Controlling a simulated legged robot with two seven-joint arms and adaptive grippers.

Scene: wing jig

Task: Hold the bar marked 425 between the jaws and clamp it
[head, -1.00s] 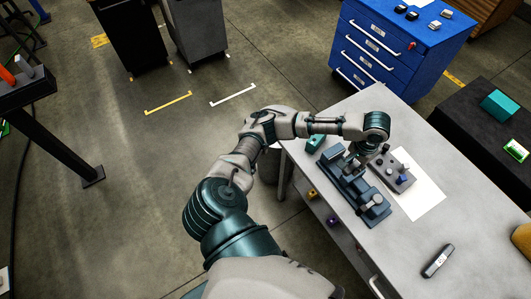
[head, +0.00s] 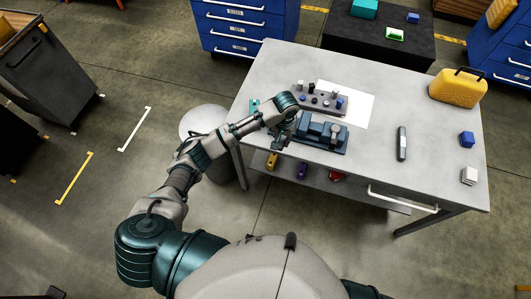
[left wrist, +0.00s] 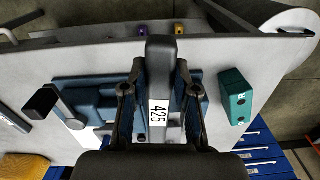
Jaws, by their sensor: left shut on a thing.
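My left gripper (head: 279,138) is over the left end of the blue vise (head: 328,146) on the grey table. In the left wrist view, the gripper (left wrist: 160,88) is shut on a grey bar (left wrist: 161,52) with a white 425 label. The blue vise (left wrist: 85,90) lies behind and beside the fingers, with a black-ended lever (left wrist: 42,101) to the left. The fingers and bar cover part of the vise, so I cannot tell whether the bar sits between its jaws or touches them. The right gripper is not in view.
A grey rack (head: 311,103) with several pegs stands behind the vise by a white sheet (head: 357,104). A teal block (left wrist: 235,97) is beside the gripper. A dark tool (head: 402,143), yellow case (head: 458,88) and blue cube (head: 467,139) are rightward.

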